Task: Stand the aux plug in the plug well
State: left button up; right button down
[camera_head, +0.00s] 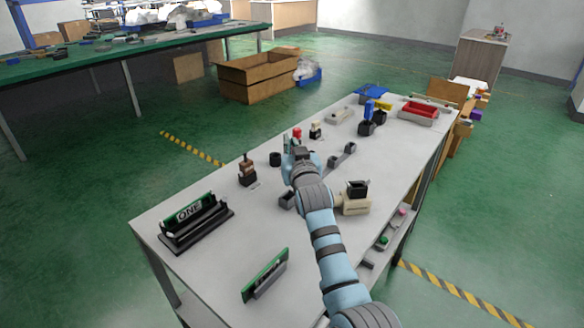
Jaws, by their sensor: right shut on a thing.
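My right gripper (291,150) is over the middle of the grey table, seen from behind, its fingers mostly hidden by its own wrist. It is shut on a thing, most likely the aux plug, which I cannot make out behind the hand. A small red-topped piece (297,132) shows just past the fingertips; I cannot tell whether it is held or stands behind. A short dark round cup (275,159) stands just left of the gripper, apart from it; it may be the plug well, but I cannot be sure. My left gripper is not in view.
On the table (190,278) a brown-handled lever (247,170) stands left and a cream block with a dark cup (357,200) right. Behind are a blue lever (368,112) and a red tray (418,112). Green boards (190,213) stand near the front.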

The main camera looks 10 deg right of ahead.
notch_tip(320, 180, down, 5)
jog(key=shift+r+b, duration=0.1)
jog(key=shift+b, duration=0.8)
jog(key=c, duration=1.8)
grip_release()
jog(key=shift+o, duration=0.2)
